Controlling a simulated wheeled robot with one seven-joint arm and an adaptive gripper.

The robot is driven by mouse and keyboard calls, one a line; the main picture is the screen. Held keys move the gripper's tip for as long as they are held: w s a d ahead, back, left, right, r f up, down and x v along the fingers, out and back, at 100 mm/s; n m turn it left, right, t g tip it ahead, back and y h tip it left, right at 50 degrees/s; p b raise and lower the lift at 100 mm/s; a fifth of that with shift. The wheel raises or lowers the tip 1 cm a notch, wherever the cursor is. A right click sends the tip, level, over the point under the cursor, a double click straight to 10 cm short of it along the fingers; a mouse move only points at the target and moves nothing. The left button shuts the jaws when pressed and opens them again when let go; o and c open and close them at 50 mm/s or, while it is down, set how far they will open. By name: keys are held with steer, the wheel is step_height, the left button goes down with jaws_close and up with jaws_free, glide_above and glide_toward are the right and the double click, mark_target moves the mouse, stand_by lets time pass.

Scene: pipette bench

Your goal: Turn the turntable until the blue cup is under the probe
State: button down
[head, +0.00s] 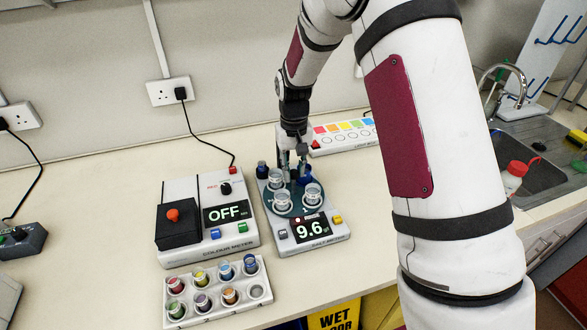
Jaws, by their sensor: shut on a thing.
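The dark teal turntable (268,202) sits on top of a meter (318,242) whose display reads 9.6. Clear-looking cups stand on it at the front (283,201), right (313,193) and left (280,178). The blue cup (306,176) is at its back right, beside my gripper. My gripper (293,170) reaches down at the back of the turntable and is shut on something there. The fingers and neighbouring cups hide what it is. I cannot make out the probe; my gripper may cover it.
A colour meter (242,242) reading OFF stands to the left. A white rack (262,305) of coloured cups is in front. A small dark blue bottle (262,170) stands at the turntable's back left. A strip of coloured squares (345,148) lies behind. A sink (535,180) is at right.

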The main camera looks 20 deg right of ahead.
steer(key=shift+n+b, duration=0.35)
steer(key=shift+n, duration=4.45)
steer(key=c, duration=1.3)
jaws_free()
steer(key=shift+c, duration=0.2)
steer(key=shift+r, duration=0.1)
step_height(320, 180, up, 12)
